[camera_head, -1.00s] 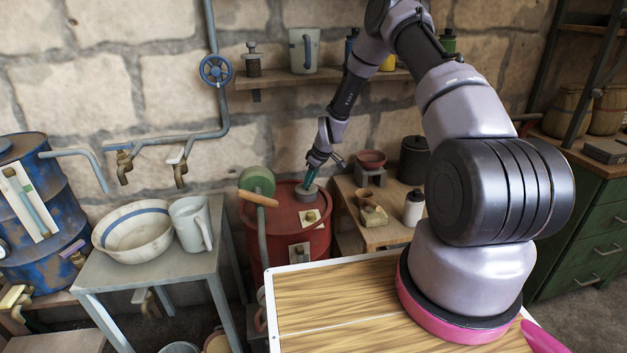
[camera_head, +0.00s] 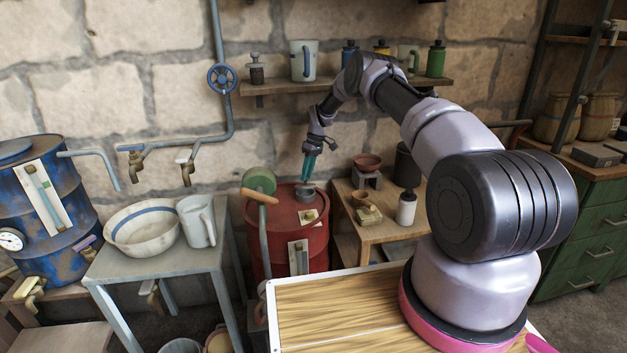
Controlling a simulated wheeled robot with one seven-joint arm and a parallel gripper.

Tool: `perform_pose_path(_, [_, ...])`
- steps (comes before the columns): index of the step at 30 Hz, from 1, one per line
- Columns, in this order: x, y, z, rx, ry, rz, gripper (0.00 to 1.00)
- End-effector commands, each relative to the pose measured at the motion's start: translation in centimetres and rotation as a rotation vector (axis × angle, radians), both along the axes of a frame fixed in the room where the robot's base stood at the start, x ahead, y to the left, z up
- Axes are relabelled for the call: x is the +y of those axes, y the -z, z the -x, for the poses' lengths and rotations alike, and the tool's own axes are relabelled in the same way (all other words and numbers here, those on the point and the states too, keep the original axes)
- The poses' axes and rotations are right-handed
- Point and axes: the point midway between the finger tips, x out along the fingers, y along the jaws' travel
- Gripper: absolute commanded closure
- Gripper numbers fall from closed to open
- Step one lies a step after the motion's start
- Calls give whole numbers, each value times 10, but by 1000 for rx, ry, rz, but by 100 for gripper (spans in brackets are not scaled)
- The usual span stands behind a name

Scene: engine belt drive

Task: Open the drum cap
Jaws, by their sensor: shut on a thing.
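The red drum (camera_head: 285,235) stands behind the wooden-topped table. On its lid is a small grey round cap (camera_head: 305,193). My gripper (camera_head: 308,178) comes down from above with teal fingers close together, their tips at the top of the cap. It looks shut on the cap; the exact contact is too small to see. The cap sits at the lid, and I cannot tell whether it is raised from it.
A green wheel (camera_head: 259,180) with a wooden handle stands at the drum's left. A grey table with a bowl (camera_head: 143,228) and jug (camera_head: 197,220) is further left. A low wooden stand (camera_head: 385,235) with pots and a white bottle (camera_head: 406,207) is close on the right.

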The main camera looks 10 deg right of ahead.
Motion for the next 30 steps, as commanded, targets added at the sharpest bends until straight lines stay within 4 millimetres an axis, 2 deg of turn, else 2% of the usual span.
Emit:
perform_pose_path(6, [-6,1,-11,74,1,12,100])
perform_pose_path(30, [-5,-7,-13,145,5,9,100])
